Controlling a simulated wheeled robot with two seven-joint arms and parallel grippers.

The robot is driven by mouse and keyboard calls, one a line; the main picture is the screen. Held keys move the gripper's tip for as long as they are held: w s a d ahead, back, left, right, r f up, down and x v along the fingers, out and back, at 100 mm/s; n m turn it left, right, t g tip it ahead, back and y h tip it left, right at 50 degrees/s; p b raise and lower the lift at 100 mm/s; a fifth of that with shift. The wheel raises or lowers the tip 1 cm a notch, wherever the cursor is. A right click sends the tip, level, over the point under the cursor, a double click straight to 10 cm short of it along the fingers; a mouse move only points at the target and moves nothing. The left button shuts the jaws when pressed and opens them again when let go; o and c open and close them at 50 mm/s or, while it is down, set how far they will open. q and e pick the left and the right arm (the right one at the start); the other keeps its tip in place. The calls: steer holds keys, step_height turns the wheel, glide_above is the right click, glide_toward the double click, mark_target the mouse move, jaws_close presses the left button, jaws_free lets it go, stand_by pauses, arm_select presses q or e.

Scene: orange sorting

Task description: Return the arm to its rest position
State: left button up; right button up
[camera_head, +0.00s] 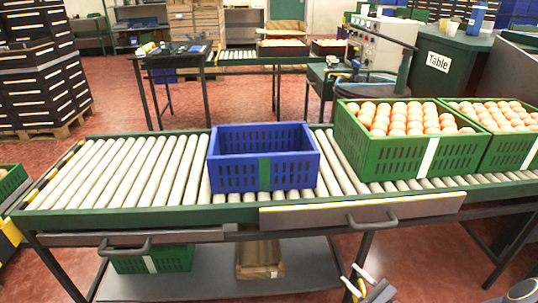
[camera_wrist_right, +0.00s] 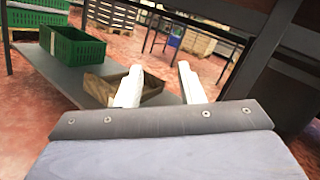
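My right gripper (camera_head: 352,278) is low at the bottom edge of the head view, in front of the conveyor table. In the right wrist view its two white fingers (camera_wrist_right: 160,80) stand apart with nothing between them. That view looks under the table, toward the lower shelf (camera_wrist_right: 60,75). My left gripper is not in view. A blue crate (camera_head: 264,141) stands on the rollers and looks empty. Two green crates stand to its right, the nearer one (camera_head: 390,157) and the far right one (camera_head: 505,158), both filled with oranges.
The roller table's front rail (camera_head: 150,217) and its drawer fronts with handles (camera_head: 360,210) lie close to the right gripper. Below, a green crate (camera_head: 170,260) and a brown box (camera_head: 259,262) sit on the shelf. Stacked dark crates (camera_head: 40,90) stand at back left.

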steer(key=s+a+r+n+g+y, duration=0.1)
steer(key=s+a+r+n+g, duration=0.35)
steer(key=r+n+g, duration=0.3)
steer(key=s+a+r+n+g, duration=0.4)
steer(key=s+r+n+g, duration=0.25)
steer(key=r, duration=0.25)
steer(key=s+d+r+n+t+h, duration=0.25)
steer(key=s+n+h, duration=0.2)
steer(key=s, duration=0.25)
steer(key=s+d+r+n+t+h, duration=0.1)
steer(key=s+r+n+h, duration=0.2)
steer(key=s+h, duration=0.3)
step_height(320, 180, up, 33)
steer(key=s+p, duration=0.1)
steer(key=p, duration=3.2)
steer(key=shift+s+d+r+y+p, duration=0.2)
steer(key=shift+d+y+p, duration=0.1)
steer(key=shift+y, duration=0.15)
steer(key=shift+o, duration=0.4)
steer(key=shift+n, duration=0.25)
